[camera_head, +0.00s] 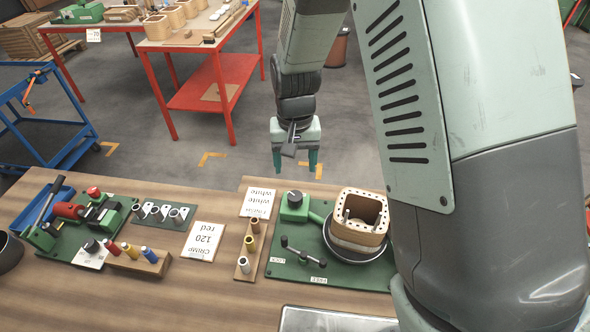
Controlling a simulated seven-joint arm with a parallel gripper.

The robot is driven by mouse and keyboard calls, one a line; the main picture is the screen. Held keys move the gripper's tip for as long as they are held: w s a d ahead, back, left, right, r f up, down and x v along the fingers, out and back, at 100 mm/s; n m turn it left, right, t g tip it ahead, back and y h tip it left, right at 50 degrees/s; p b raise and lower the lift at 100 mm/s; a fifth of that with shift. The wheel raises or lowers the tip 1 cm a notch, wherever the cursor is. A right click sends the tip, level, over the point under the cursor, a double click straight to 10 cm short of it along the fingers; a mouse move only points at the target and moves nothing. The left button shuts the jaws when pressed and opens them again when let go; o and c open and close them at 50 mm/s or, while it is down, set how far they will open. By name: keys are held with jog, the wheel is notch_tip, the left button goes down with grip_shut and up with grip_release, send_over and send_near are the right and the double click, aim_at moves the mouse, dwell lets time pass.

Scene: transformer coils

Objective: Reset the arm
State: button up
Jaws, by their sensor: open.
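My gripper (294,160) hangs from my arm with its two teal fingers pointing down and apart, open and empty. In the picture it sits above the far edge of the wooden workbench (205,292), over the green fixture board (283,271). On that board a square wooden coil former (362,212) with a ring of holes sits on a round dark turntable. My gripper is clear of it, up and to the left in the picture. My large arm link covers the right part of the view and hides what lies behind it.
A green crimping station (70,225), a block of coloured spools (138,262), a wooden spool strip (246,254) and white cards (203,241) occupy the bench. A metal tray (330,320) lies at the front. A red-legged table (215,62) and blue cart (50,115) stand behind.

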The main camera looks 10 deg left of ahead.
aim_at(295, 195)
dwell(0.3)
notch_tip(295, 195, down, 11)
jog(key=shift+r, duration=0.1)
dwell(0.4)
jog(key=shift+r, duration=0.1)
notch_tip(295, 195, up, 11)
notch_tip(295, 195, down, 11)
jog(key=shift+n, duration=0.5)
jog(key=n, duration=1.5)
